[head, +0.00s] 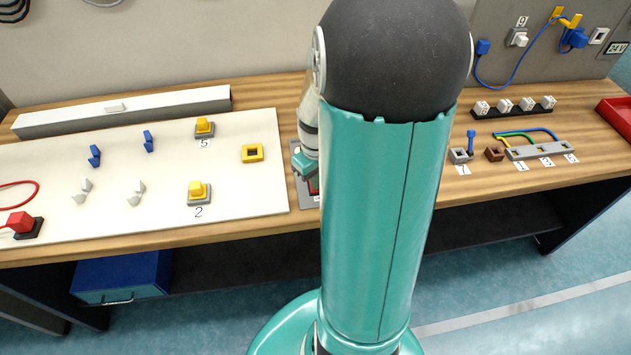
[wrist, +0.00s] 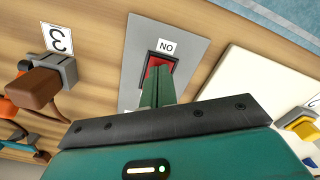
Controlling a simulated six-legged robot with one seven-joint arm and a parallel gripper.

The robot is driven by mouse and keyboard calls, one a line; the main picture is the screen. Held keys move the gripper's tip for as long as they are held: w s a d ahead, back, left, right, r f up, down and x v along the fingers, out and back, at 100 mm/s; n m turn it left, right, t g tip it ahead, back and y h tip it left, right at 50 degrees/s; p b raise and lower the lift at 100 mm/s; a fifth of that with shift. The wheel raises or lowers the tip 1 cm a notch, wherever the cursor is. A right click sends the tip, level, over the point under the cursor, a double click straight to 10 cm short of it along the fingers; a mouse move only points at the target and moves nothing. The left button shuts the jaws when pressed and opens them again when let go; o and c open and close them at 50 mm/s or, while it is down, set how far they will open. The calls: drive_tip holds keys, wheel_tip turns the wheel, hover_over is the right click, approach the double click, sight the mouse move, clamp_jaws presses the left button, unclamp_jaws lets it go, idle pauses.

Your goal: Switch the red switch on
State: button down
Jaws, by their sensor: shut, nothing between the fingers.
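The red switch (wrist: 162,62) sits in a dark frame on a grey plate (wrist: 183,45) in the wrist view. A white label with the letters N and O lies beside it. My gripper (wrist: 158,72) is shut and empty, its green fingertips over the lower part of the switch. They hide that part, and I cannot tell whether they touch it. In the head view my gripper (head: 303,168) is over the grey plate (head: 308,201), and my arm covers most of the switch. I cannot tell which way the switch is tilted.
A white board (head: 240,205) with yellow and blue parts lies left of the plate. A brown part (wrist: 35,88) and a grey block (wrist: 60,68) stand left of the plate in the wrist view. Bare wood lies between them and the plate.

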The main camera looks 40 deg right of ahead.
wheel_tip(320, 180, up, 7)
drive_tip(key=shift+f, duration=0.15)
idle(0.6)
idle(0.4)
drive_tip(key=s+a+r+t, duration=0.2)
drive_tip(key=a+r, duration=0.5)
drive_tip(key=a, duration=0.4)
drive_tip(key=s+a+r+t, duration=0.2)
drive_tip(key=a+r, duration=0.5)
drive_tip(key=a, duration=0.5)
drive_tip(key=shift+s+r+n+t, duration=0.2)
drive_tip(key=shift+s+n+t, duration=0.2)
drive_tip(key=shift+t, duration=0.4)
